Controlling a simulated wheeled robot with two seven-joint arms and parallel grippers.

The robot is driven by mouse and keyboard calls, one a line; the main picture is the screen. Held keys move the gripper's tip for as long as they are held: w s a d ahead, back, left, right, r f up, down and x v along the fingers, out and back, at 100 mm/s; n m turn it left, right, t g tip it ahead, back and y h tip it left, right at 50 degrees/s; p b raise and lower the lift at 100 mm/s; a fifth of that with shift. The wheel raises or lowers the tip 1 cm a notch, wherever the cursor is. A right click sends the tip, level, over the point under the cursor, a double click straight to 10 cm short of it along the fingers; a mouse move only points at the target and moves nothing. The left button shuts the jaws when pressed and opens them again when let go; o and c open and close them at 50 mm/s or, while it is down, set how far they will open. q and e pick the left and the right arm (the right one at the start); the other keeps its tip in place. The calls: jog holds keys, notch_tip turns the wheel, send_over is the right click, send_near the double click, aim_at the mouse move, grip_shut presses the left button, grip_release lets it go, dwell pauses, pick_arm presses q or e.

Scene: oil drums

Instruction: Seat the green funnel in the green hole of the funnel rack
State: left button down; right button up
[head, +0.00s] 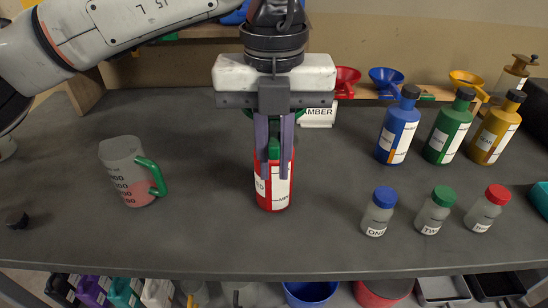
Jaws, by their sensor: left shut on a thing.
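My left gripper (274,160) points down at the middle of the table and is shut on the green funnel (274,149). Green shows between the fingers, and a bit of green rim shows beside them; the palm hides most of the funnel. The red bottle (273,193) stands upright directly below or behind the fingers. I cannot tell whether the funnel's spout is in its neck. The wooden funnel rack (367,93) at the back holds a red funnel (347,80), a blue funnel (387,80) and a yellow funnel (466,80). A green patch (427,96) shows between blue and yellow. My right gripper is out of view.
Blue (397,128), green (447,128) and amber (494,130) bottles stand before the rack. Small capped jars (432,213) stand nearer. A jug (128,175) with pink liquid is at left. An AMBER sign (318,115) is behind the gripper. The front middle is clear.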

aim_at(274, 136)
pick_arm(q)
jog(key=shift+r, duration=0.45)
jog(key=shift+r+p, duration=1.55)
jog(key=shift+r, duration=0.6)
